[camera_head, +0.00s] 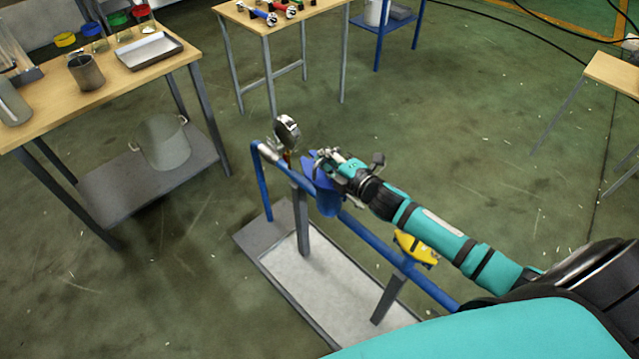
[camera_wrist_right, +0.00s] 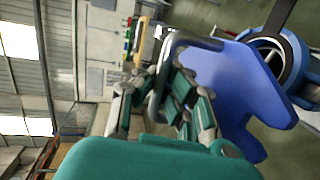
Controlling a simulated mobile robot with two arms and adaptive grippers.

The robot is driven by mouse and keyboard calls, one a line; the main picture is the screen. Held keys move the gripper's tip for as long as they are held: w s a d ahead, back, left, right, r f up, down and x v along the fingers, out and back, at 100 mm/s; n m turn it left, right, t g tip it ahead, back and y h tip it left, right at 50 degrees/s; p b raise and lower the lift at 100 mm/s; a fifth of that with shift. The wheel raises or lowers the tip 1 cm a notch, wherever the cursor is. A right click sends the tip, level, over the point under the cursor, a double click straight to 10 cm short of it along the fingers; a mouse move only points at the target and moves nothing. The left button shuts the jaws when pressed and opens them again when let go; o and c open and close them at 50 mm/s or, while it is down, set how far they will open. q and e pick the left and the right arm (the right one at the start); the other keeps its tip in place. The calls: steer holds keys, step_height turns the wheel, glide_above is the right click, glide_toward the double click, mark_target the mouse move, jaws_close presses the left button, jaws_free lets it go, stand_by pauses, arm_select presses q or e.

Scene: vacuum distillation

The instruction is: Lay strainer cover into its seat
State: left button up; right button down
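The strainer cover (camera_wrist_right: 237,85) is a blue plate with a grey bent handle (camera_wrist_right: 163,62). My right gripper (camera_wrist_right: 155,100) has its fingers around that handle. In the head view the right gripper (camera_head: 326,160) is at the blue pipe, and part of the blue cover (camera_head: 307,168) shows beside it, tilted. The strainer body (camera_head: 328,204) is a blue stub on the pipe below the gripper. Its round, dark-rimmed seat (camera_wrist_right: 283,55) shows in the wrist view, partly hidden behind the cover. Whether cover and seat touch cannot be told. My left gripper is not in view.
The blue pipe (camera_head: 362,228) runs on posts over a grey tray (camera_head: 325,285). A gauge (camera_head: 287,128) stands near its far end, and a yellow part (camera_head: 416,248) sits nearer me. A table with jars (camera_head: 28,133) stands left; a tool table (camera_head: 262,22) stands behind.

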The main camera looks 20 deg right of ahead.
steer(key=w+d+r, duration=0.2)
steer(key=w, duration=0.1)
steer(key=shift+d+r, duration=0.25)
steer(key=shift+d, duration=0.1)
arm_select(q)
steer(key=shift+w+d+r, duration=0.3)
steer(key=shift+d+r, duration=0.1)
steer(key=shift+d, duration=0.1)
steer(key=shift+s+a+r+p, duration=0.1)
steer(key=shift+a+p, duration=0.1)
steer(key=shift+p, duration=0.15)
arm_select(e)
steer(key=shift+r+p, duration=0.15)
steer(key=shift+p, duration=0.5)
steer(key=shift+f, duration=0.2)
arm_select(q)
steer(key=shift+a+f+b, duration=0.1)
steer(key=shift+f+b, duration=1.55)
steer(key=shift+b, duration=0.65)
arm_select(e)
steer(key=shift+f, duration=2.9)
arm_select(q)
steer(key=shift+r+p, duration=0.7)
arm_select(e)
steer(key=shift+s, duration=0.1)
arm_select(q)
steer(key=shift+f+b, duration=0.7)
arm_select(e)
steer(key=shift+f, duration=0.85)
